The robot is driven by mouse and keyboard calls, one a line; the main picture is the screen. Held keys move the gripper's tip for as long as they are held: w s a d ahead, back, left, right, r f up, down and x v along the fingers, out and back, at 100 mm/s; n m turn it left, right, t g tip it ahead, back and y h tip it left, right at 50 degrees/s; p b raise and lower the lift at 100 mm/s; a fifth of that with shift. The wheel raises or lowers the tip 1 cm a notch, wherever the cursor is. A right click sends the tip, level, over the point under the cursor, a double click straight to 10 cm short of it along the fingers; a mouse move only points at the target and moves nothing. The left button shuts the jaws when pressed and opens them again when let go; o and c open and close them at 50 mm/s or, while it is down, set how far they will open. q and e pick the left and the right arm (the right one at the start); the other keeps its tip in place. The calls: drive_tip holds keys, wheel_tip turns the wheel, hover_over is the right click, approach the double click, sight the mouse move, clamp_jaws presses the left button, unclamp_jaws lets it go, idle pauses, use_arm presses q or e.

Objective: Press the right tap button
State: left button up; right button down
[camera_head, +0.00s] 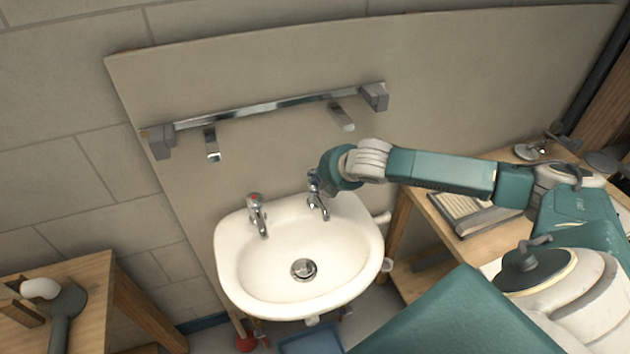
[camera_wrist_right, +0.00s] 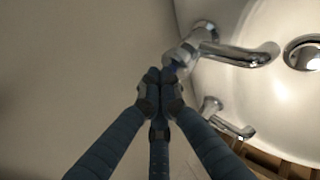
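The right tap (camera_head: 317,196) is chrome and stands on the back right rim of the white sink (camera_head: 232,262). In the right wrist view the near tap (camera_wrist_right: 238,52) has a bluish spot at its top end. My right gripper (camera_head: 328,178) is at the right tap and partly covers its top. In the right wrist view its fingertips (camera_wrist_right: 160,76) are together and empty, right beside the tap's top end; I cannot tell if they touch it. The left tap (camera_head: 257,212) has a red-marked top. My left gripper is not in view.
A metal rail (camera_head: 270,105) with two hanging fittings is on the panel above the sink. A wooden table (camera_head: 85,290) stands at the left. A wooden workbench (camera_head: 480,240) with a tray stands at the right, under my right arm.

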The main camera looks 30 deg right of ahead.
sight(317, 183)
drive_tip(key=shift+s+f, duration=0.1)
drive_tip(key=shift+f, duration=0.6)
idle(0.3)
idle(0.3)
drive_tip(key=shift+r+p, duration=1.15)
wheel_tip(317, 183, up, 5)
drive_tip(key=p, duration=0.5)
drive_tip(key=shift+r+p, duration=0.1)
drive_tip(key=shift+p, duration=0.3)
